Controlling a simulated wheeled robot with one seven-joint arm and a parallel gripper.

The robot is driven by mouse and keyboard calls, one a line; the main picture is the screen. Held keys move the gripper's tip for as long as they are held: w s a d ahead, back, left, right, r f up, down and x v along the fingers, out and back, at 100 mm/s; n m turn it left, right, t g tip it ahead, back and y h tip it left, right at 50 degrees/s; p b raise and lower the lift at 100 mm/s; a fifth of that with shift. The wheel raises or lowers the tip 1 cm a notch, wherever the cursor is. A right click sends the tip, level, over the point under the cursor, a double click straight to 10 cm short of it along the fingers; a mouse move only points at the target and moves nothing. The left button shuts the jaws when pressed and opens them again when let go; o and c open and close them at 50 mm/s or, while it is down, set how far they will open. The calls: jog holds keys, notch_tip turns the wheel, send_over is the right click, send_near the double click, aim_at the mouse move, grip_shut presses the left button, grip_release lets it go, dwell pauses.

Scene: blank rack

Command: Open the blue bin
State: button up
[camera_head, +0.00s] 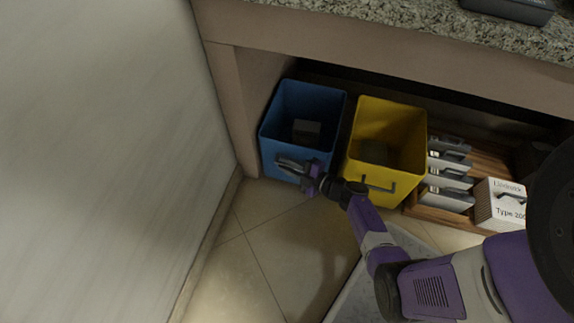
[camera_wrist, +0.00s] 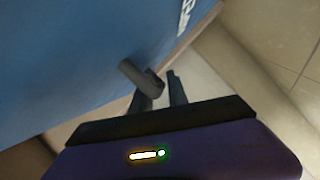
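The blue bin (camera_head: 275,147) stands at the left under the counter, with its open top facing up and a dark block-like shape inside. A grey handle sits on its front face, partly hidden by my gripper (camera_head: 301,171) in the head view. In the wrist view the bin's blue side (camera_wrist: 70,55) fills the left, and the dark handle (camera_wrist: 138,76) sticks out from it. My gripper (camera_wrist: 160,90) is at the handle, with a gap between its two fingers. The handle's end overlaps the left fingertip; I cannot tell whether they touch.
A yellow bin (camera_head: 412,140) with a front handle stands just right of the blue one. Grey cases (camera_head: 448,180) and a white box (camera_head: 499,205) are further right. A pale wall (camera_head: 120,130) closes the left side. Tiled floor (camera_head: 270,240) lies clear in front.

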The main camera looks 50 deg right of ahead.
grip_shut()
dwell(1.4)
